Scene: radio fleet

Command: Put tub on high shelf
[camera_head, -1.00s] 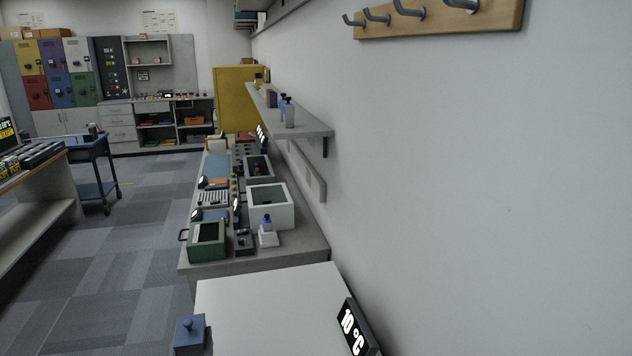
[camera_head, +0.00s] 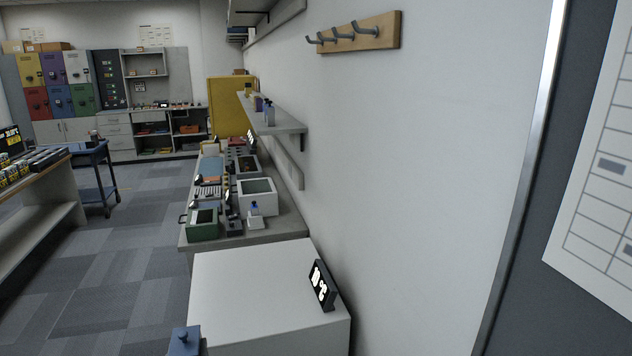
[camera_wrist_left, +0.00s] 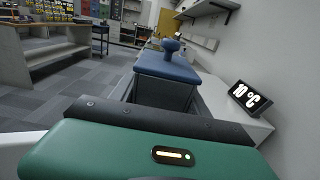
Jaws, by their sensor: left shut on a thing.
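The tub (camera_wrist_left: 168,72) has a blue lid with a round blue knob and a dark body; its lid shows at the bottom edge of the head view (camera_head: 184,343). My left gripper (camera_wrist_left: 165,97) is shut on the tub, which is upright in front of the green palm in the wrist view. The tub is by the near left corner of a white-topped unit. A high wall shelf (camera_head: 250,8) is at the top of the head view, partly cut off. A lower wall shelf (camera_head: 285,122) holds small bottles. My right gripper is not in view.
The white top (camera_head: 250,285) is clear except for a dark 10 °C display (camera_head: 322,285) near the wall. Beyond it a grey bench (camera_head: 270,232) is crowded with boxes and devices. A hook rail (camera_head: 362,35) is on the wall. Open floor (camera_head: 130,240) lies left.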

